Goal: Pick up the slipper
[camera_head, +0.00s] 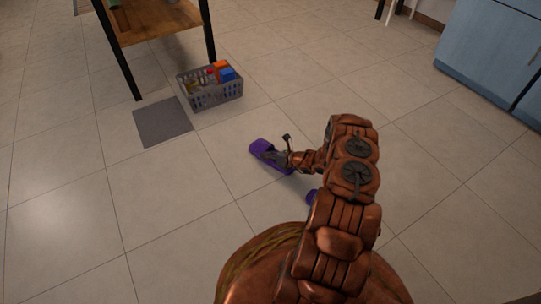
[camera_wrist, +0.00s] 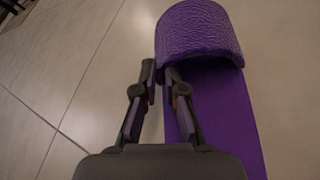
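The purple slipper (camera_head: 270,154) lies on the tiled floor ahead of my arm in the head view. In the wrist view its wide, textured strap (camera_wrist: 200,32) is at the top and its flat sole (camera_wrist: 228,115) runs down the right. My gripper (camera_wrist: 160,72) is at the strap's left edge, one finger outside the slipper and the other over the sole at the strap's opening. The fingers are drawn close together, with the strap's side between the tips; the exact contact is partly hidden. The slipper shows no clear lift from the floor.
Another purple piece (camera_head: 312,195) shows beside my arm, mostly hidden. A grey basket (camera_head: 212,97) of colourful items and a grey floor mat (camera_head: 162,122) are at the upper left, near a wooden table (camera_head: 158,22). Blue cabinets (camera_head: 490,55) stand at the right. Floor on the left is clear.

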